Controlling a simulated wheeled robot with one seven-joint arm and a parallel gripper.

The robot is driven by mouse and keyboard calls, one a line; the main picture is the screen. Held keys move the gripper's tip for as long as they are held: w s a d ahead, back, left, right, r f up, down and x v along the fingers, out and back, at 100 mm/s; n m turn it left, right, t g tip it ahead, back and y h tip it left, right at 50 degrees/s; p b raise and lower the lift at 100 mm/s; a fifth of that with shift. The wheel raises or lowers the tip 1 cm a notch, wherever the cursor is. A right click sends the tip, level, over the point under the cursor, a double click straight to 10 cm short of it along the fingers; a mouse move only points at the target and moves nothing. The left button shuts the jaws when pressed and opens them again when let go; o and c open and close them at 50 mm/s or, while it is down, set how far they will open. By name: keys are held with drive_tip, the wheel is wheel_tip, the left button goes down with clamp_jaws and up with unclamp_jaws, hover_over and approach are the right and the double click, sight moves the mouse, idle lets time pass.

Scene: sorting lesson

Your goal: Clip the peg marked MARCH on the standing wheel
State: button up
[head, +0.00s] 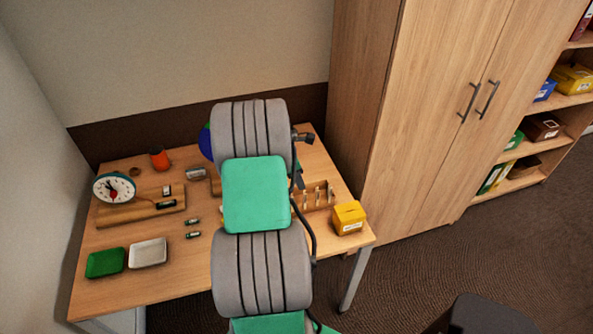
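A round white-faced disc with a green rim and dark marks (114,188) stands upright at the left of the table; I cannot tell whether it is the standing wheel. A blue rounded thing (205,142) is mostly hidden behind my arm at the back. Two small dark pieces with pale labels, one behind (192,222) and one in front (193,235), lie on the table left of my arm. A wooden rack (317,197) with several upright pale pieces stands right of my arm. No marking MARCH is readable. My arm covers the middle; my gripper cannot be made out.
A wooden board (140,207) lies by the disc. A green tray (105,263) and a white tray (148,253) are front left. An orange cup (159,159) is at the back. A yellow box (348,218) sits at the right corner. A tall cupboard (420,100) stands right.

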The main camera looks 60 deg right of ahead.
drive_tip(key=b+x, duration=0.4)
drive_tip(key=shift+f, duration=0.4)
drive_tip(key=shift+b+x, duration=0.3)
drive_tip(key=shift+x, duration=0.7)
drive_tip(key=shift+c, duration=0.5)
clamp_jaws()
drive_tip(key=shift+r+p, duration=2.3)
drive_tip(key=shift+r, duration=0.25)
